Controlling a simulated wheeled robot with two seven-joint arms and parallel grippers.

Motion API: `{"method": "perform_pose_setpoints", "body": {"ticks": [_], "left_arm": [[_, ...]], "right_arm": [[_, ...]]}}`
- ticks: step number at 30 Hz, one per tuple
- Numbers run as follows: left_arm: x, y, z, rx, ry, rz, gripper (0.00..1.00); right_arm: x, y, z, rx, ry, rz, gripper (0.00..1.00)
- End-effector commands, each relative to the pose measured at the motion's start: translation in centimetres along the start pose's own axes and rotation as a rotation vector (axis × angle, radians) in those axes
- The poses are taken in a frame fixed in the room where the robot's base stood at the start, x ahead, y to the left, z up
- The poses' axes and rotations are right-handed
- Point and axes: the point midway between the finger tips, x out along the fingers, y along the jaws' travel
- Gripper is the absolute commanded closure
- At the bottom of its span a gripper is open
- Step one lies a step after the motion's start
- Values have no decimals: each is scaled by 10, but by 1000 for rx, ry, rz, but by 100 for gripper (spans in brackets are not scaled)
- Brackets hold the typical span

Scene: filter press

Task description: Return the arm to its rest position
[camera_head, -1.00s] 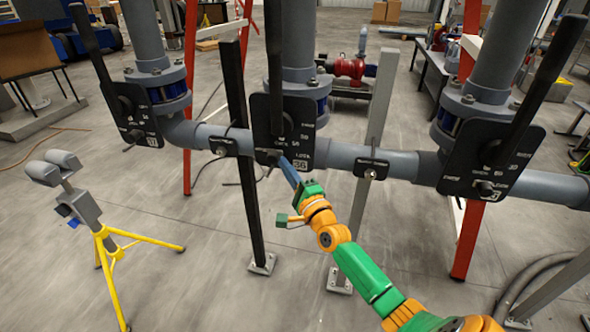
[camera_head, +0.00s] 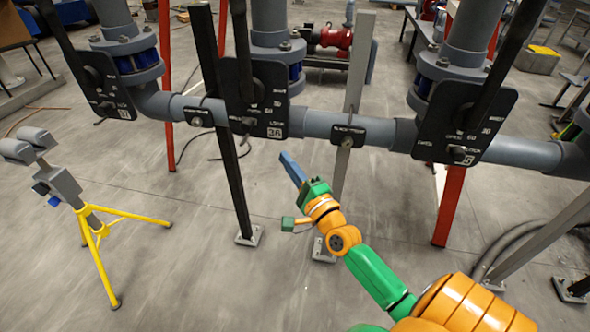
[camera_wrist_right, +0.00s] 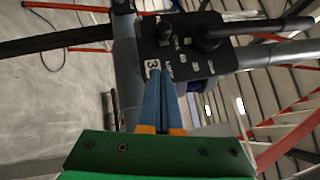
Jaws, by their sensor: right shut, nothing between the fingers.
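My right gripper (camera_head: 288,162) has blue fingers on a green and orange arm. The fingers are shut with nothing between them. In the head view they point up and left, just below the grey horizontal pipe and the middle valve's black plate (camera_head: 256,98) marked 36. In the right wrist view the shut fingers (camera_wrist_right: 160,90) point at that black plate (camera_wrist_right: 185,45), whose number tag is partly covered. The fingertips look apart from the plate in the head view. My left gripper is not in view.
Left valve plate (camera_head: 98,88) and right valve plate (camera_head: 465,122) flank the middle one, each with a long black lever. A grey pipe (camera_head: 325,124) runs across. A black post (camera_head: 229,165) and a grey post (camera_head: 352,75) stand near my arm. A yellow tripod (camera_head: 97,255) stands left.

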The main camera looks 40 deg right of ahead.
Motion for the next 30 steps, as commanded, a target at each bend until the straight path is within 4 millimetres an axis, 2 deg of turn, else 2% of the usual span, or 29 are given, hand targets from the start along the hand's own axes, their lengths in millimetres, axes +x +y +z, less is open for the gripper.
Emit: {"method": "perform_pose_setpoints", "body": {"ticks": [3, 6, 20, 22, 23, 26, 27, 29, 30], "left_arm": [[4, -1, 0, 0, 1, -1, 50], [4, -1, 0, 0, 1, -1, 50], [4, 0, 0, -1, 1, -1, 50], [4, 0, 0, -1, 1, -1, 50], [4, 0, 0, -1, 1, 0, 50], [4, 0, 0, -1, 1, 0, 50], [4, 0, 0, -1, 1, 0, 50], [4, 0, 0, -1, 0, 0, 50], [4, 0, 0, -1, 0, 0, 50]], "right_arm": [[-17, 2, 0, 0, 0, 3, 100], [-23, 1, 0, 0, 0, 1, 100], [-24, 0, 0, 0, 0, 0, 100], [-26, 9, -2, -22, 5, 22, 100], [-27, 19, -3, -50, 8, 49, 100], [-45, 89, -12, -251, 11, 235, 100], [-61, 128, -15, -367, -7, 343, 100], [-92, 186, -18, -547, -67, 513, 100], [-117, 221, -18, -662, -126, 621, 100]]}}
